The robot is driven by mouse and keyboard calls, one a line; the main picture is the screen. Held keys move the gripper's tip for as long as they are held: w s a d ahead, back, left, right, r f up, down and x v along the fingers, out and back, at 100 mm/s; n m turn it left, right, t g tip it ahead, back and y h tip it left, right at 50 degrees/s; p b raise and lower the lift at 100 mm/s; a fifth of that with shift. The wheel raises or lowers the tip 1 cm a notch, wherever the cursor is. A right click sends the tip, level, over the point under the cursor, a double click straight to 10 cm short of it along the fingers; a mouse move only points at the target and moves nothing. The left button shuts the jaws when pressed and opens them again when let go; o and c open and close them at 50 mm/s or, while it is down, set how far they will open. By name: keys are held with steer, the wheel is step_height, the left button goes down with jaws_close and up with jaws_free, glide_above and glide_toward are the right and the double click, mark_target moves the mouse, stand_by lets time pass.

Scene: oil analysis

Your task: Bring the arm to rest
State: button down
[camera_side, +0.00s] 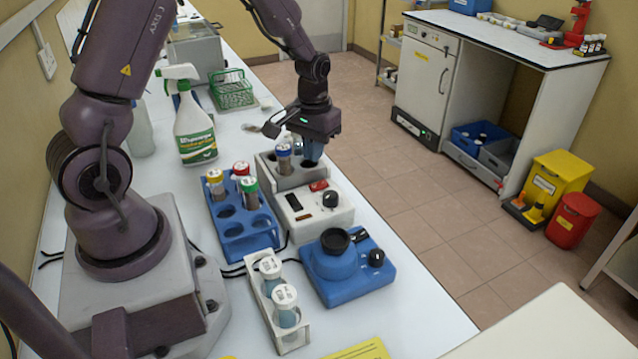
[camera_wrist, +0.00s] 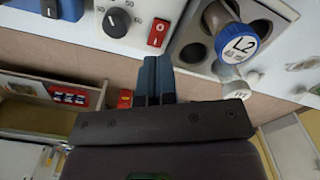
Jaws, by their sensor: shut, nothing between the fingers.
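My gripper (camera_side: 313,158) points down at the right end of the grey heating block (camera_side: 292,180). Its blue fingers are shut together with nothing between them, and in the wrist view my gripper (camera_wrist: 155,62) shows beside the block (camera_wrist: 195,52). I cannot tell how far the fingertips are above the block. A blue-capped tube marked L2 (camera_wrist: 237,42) stands in the block, left of my fingers in the side view.
A blue rack (camera_side: 240,228) holds several capped tubes. A blue round device (camera_side: 346,265) and a white rack (camera_side: 266,305) with two tubes stand nearer. A spray bottle (camera_side: 194,125) and green wire basket (camera_side: 232,90) stand behind. Open floor (camera_side: 420,215) lies right of the bench.

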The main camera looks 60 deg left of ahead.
steer(key=shift+s+d+f, duration=0.1)
steer(key=shift+s+d, duration=0.05)
steer(key=shift+s, duration=0.2)
steer(key=s+d+r+m+t, duration=0.2)
steer(key=s+d+r, duration=0.4)
steer(key=r, duration=0.5)
steer(key=s+d+r+m+t, duration=0.3)
steer(key=s+d+r, duration=0.4)
steer(key=r, duration=0.3)
steer(key=shift+s+r+m+t, duration=0.3)
steer(key=shift+s+r+m, duration=0.15)
steer(key=shift+s, duration=0.45)
